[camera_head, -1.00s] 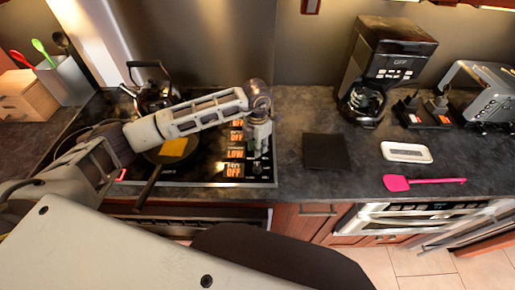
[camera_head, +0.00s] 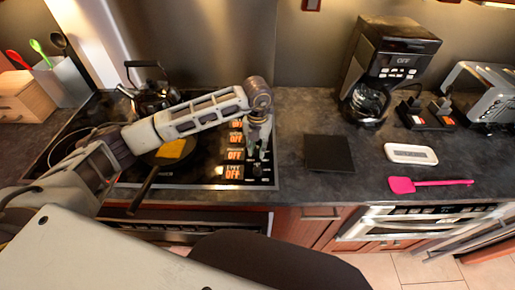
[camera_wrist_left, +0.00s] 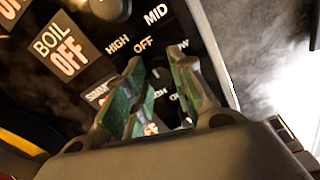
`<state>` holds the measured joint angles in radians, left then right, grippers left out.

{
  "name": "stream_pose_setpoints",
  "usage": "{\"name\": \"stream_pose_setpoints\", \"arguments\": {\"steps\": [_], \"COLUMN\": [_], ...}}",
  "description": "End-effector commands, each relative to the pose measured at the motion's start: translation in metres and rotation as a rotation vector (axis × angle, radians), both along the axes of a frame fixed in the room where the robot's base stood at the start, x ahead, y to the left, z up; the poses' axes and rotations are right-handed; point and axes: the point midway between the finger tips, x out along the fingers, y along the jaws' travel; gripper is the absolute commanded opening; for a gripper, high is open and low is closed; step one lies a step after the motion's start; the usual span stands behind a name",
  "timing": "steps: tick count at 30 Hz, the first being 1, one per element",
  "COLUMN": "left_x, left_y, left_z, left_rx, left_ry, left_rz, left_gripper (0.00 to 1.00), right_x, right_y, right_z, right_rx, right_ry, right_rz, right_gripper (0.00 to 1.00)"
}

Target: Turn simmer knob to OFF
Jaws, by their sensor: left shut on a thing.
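My left gripper (camera_head: 258,150) reaches down over the right side of the cooktop (camera_head: 205,178), at the column of knobs beside the displays. In the left wrist view its two green-padded fingers (camera_wrist_left: 160,85) are closed around a small dark simmer knob (camera_wrist_left: 161,78), mostly hidden between them. Printed OFF and HIGH marks show around it. The simmer display (camera_wrist_left: 100,94) is largely covered by a finger there. In the head view the display beside the gripper (camera_head: 235,155) reads OFF in orange. My right gripper is not in view.
A pan with a yellow item (camera_head: 171,149) and a kettle (camera_head: 152,95) stand on the cooktop, under and behind my left arm. A black square mat (camera_head: 328,153), white dish (camera_head: 411,154), pink spatula (camera_head: 425,184) and coffee maker (camera_head: 386,65) are on the right counter.

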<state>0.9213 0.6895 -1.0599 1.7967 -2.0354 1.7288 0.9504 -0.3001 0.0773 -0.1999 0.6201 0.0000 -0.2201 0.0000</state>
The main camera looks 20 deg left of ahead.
Motion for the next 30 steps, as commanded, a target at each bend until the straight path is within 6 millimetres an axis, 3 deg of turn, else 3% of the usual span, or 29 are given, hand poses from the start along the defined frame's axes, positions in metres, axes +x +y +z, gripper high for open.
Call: {"name": "stream_pose_setpoints", "arguments": {"steps": [15,16,21,30], "left_x": [0.0014,0.0014,0.0009,0.0003], "left_y": [0.0003,0.0003,0.0002,0.0001], "left_z": [0.0019,0.0019,0.0013,0.0007], "left_rx": [-0.001,-0.001,0.0,0.0], "left_ry": [-0.004,-0.004,-0.003,-0.001], "left_rz": [0.027,0.027,0.026,0.025], "left_gripper": [0.01,0.26,0.47,0.47], "right_x": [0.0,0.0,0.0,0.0], "right_y": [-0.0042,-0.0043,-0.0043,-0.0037], "right_z": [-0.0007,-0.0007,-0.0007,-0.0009], "right_rx": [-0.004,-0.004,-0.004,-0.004], "right_ry": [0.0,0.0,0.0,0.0], "right_rz": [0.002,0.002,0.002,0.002], "right_gripper": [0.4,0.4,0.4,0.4]}}
